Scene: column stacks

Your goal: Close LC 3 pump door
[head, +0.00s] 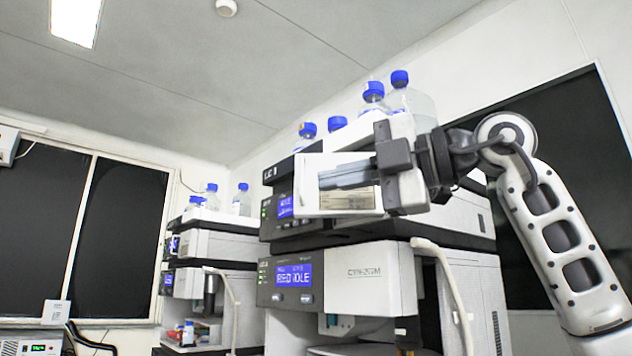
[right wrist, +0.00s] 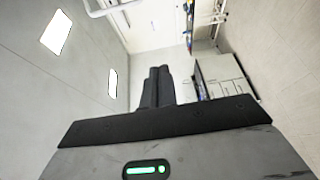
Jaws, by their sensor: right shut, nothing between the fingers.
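In the head view a near instrument stack stands right of centre. Its top label (head: 270,174) starts with "LC", but I cannot read the number surely. A white door panel (head: 308,196) with a pale printed label shows on the upper module, beside a small blue display (head: 286,207). It seems to stand out from the module, but my gripper covers part of it and its exact angle is unclear. My right gripper (head: 322,178) is shut and empty, its fingers pointing left across the panel. Contact is unclear. Its fingers also show in the right wrist view (right wrist: 157,72). My left gripper is out of view.
A lower module (head: 372,278) has a closed-looking front and a blue display. Blue-capped bottles (head: 408,103) stand on top of the stack, close behind my right gripper. A pale tube (head: 452,285) hangs at its right. A second stack (head: 218,243) stands farther left.

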